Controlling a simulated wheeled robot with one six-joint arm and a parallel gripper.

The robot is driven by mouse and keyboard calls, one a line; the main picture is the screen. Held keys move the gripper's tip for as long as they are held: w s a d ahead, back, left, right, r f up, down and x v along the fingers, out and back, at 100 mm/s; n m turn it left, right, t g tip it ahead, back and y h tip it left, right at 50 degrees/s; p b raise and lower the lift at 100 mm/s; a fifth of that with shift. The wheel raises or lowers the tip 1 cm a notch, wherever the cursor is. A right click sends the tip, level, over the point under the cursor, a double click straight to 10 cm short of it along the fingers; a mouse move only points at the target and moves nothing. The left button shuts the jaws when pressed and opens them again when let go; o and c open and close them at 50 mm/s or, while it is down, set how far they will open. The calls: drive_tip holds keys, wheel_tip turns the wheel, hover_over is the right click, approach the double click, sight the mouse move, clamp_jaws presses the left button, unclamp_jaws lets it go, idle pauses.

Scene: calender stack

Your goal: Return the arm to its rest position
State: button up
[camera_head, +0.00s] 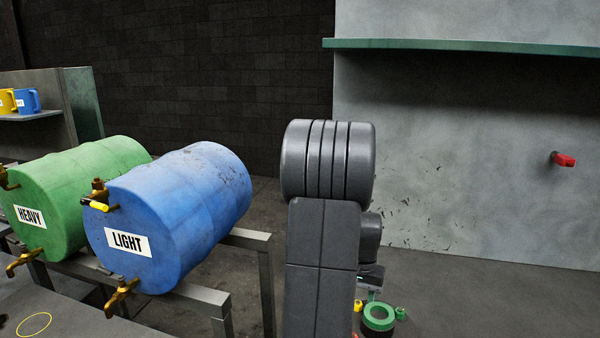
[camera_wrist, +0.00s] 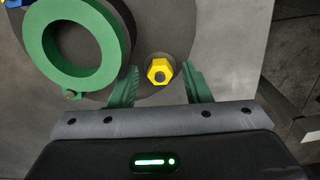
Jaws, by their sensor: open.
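My arm stands in the middle of the head view and hides most of my gripper. In the wrist view my gripper (camera_wrist: 159,88) is open, with its two green fingers apart. A yellow hex nut-like piece (camera_wrist: 160,72) shows between and just beyond the fingertips. I cannot tell whether it lies between the fingers or below them. A green ring (camera_wrist: 118,38) is to the upper left of the fingers. The green ring also shows in the head view (camera_head: 378,325), low and right of my arm.
A blue drum (camera_head: 170,220) marked LIGHT and a green drum (camera_head: 50,225) marked HEAVY lie on a metal rack (camera_head: 205,298) at left. A grey wall panel (camera_head: 460,150) with a green ledge (camera_head: 460,45) and red handle (camera_head: 563,159) stands at right. Open floor lies before the panel.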

drive_tip(key=shift+m, duration=0.6)
